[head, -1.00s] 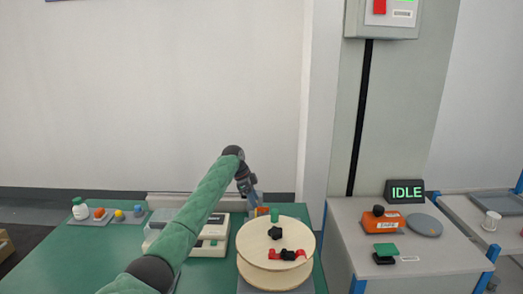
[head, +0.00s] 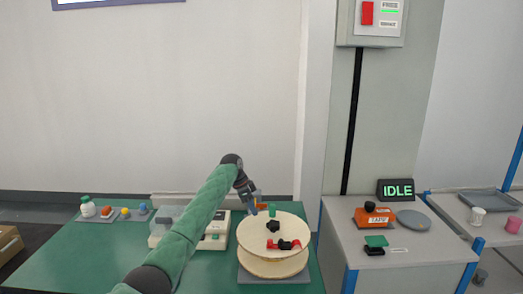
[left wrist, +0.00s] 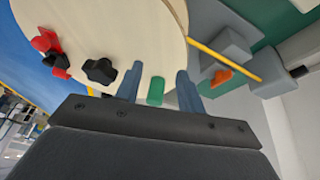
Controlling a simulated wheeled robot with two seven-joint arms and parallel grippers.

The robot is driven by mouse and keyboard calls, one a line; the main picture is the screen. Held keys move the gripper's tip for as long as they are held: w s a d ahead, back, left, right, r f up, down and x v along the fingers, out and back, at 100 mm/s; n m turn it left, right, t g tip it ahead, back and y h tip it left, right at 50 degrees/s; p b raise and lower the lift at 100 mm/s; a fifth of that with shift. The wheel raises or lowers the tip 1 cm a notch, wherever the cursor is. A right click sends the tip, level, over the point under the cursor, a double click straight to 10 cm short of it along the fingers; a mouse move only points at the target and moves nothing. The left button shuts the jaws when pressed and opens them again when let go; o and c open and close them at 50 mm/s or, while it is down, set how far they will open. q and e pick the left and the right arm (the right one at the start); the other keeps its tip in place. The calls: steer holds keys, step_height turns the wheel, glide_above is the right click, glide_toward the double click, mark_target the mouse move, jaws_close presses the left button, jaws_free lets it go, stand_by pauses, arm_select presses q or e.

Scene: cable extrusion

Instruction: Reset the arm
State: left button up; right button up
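My left arm reaches over the green table in the head view. My left gripper (head: 254,207) is at the far left edge of the wooden spool (head: 256,234). In the left wrist view its two fingers (left wrist: 158,88) stand apart. A green peg (left wrist: 156,91) shows in the gap between them, with the spool disc (left wrist: 140,30) beyond; I see no finger closed on the peg. The green peg also shows at the spool's far edge in the head view (head: 272,210). My right gripper is not in view.
A black knob (head: 273,226) and a red clamp (head: 289,244) sit on the spool. A white device (head: 213,237) stands left of it, partly behind my arm. A grey side table at right holds an orange tape box (head: 374,218) and an IDLE display (head: 396,190).

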arm_select(q)
steer(key=shift+w+a+r+n+t, duration=0.1)
steer(key=shift+r+n+t, duration=0.2)
steer(key=shift+r+n, duration=0.3)
step_height(320, 180, up, 17)
steer(key=s+n+t+y, duration=0.1)
steer(key=s+n+t, duration=0.2)
steer(key=n+t, duration=0.4)
steer(key=s+a+f+n+y, duration=0.15)
steer(key=s+a+f, duration=0.35)
steer(key=s+f, duration=1.05)
steer(key=s+a+f+n+y, duration=0.1)
steer(key=s+a+f+n, duration=0.3)
steer(key=s+f, duration=1.15)
steer(key=s+a+f+g, duration=0.1)
steer(key=s+f+g, duration=0.1)
steer(key=s+f, duration=0.5)
steer(key=s+f+g, duration=0.2)
steer(key=s+f, duration=0.6)
steer(key=s, duration=0.8)
steer(key=s+a+f+g, duration=0.1)
steer(key=s+f+g, duration=0.1)
steer(key=s+f, duration=0.5)
steer(key=s, duration=0.5)
steer(key=shift+s+a+f, duration=0.25)
steer(key=shift+s+a, duration=0.05)
steer(key=shift+a, duration=0.05)
